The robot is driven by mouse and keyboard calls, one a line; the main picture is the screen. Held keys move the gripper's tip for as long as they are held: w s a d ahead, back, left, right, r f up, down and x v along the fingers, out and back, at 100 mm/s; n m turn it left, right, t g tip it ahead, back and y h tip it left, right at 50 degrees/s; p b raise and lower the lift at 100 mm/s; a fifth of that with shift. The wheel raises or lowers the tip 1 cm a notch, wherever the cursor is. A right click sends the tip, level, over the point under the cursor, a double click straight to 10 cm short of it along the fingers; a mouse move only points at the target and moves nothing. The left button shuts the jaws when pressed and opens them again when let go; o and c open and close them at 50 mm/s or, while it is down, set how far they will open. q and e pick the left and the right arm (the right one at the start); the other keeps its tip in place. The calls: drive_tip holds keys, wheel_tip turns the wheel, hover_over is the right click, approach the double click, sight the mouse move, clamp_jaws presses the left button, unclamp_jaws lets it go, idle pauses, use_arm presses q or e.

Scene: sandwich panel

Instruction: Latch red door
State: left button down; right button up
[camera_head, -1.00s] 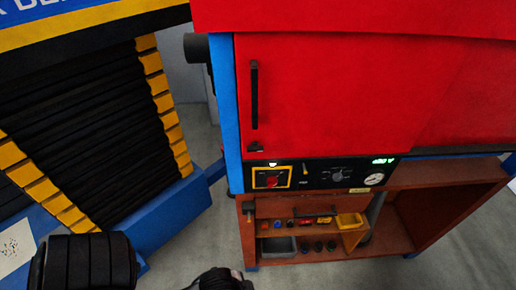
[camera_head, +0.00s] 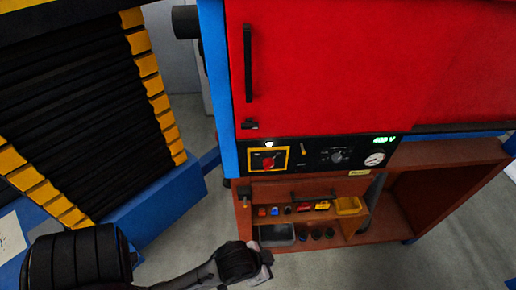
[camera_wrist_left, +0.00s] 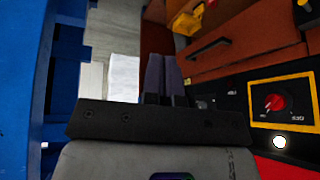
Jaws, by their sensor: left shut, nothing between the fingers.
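The red door (camera_head: 330,70) is the flat red front of the machine, with a vertical black handle (camera_head: 248,62) near its left edge. It looks flush with the frame. A small black latch (camera_head: 249,125) sits at the door's lower left corner, above the control panel. My left gripper (camera_head: 266,264) is low in the head view, in front of the shelf unit and well below the latch. Its fingers (camera_wrist_left: 163,65) are shut and empty in the left wrist view. The latch cannot be made out in the left wrist view. My right gripper is not in view.
The black control panel (camera_head: 325,153) has a red knob (camera_head: 267,162) and a gauge (camera_head: 375,159); the knob also shows in the left wrist view (camera_wrist_left: 274,102). Below is a brown shelf unit (camera_head: 445,155) with small bins. A blue frame post (camera_head: 218,80) stands left.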

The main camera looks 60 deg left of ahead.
use_arm(q)
drive_tip(key=w+a+f+t+b, duration=0.2)
drive_tip(key=w+f+b, duration=0.35)
drive_tip(key=w, duration=0.25)
drive_tip(key=w+a+r+n+t+h+b, duration=0.1)
drive_tip(key=w+r+n+t+h, duration=0.35)
drive_tip(key=w+n+t, duration=0.5)
drive_tip(key=w+a+r+n+t+y, duration=0.1)
drive_tip(key=a+r+n+t+y, duration=0.7)
drive_tip(key=n, duration=0.6)
drive_tip(key=s+a+n+g+y, duration=0.2)
drive_tip(key=s+n+g+y, duration=0.1)
drive_tip(key=n+y, duration=0.4)
drive_tip(key=s+a+r+n+g+y, duration=0.1)
drive_tip(key=s+a+n+g+y, duration=0.2)
drive_tip(key=n+g+y, duration=0.3)
drive_tip(key=s+a+n+g+y, duration=0.3)
drive_tip(key=n+g+y, duration=0.2)
drive_tip(key=n, duration=0.9)
drive_tip(key=y, duration=0.3)
drive_tip(key=shift+a+r, duration=0.25)
drive_tip(key=shift+r, duration=0.05)
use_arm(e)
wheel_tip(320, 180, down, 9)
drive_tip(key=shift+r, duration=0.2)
use_arm(q)
drive_tip(key=shift+n, duration=0.25)
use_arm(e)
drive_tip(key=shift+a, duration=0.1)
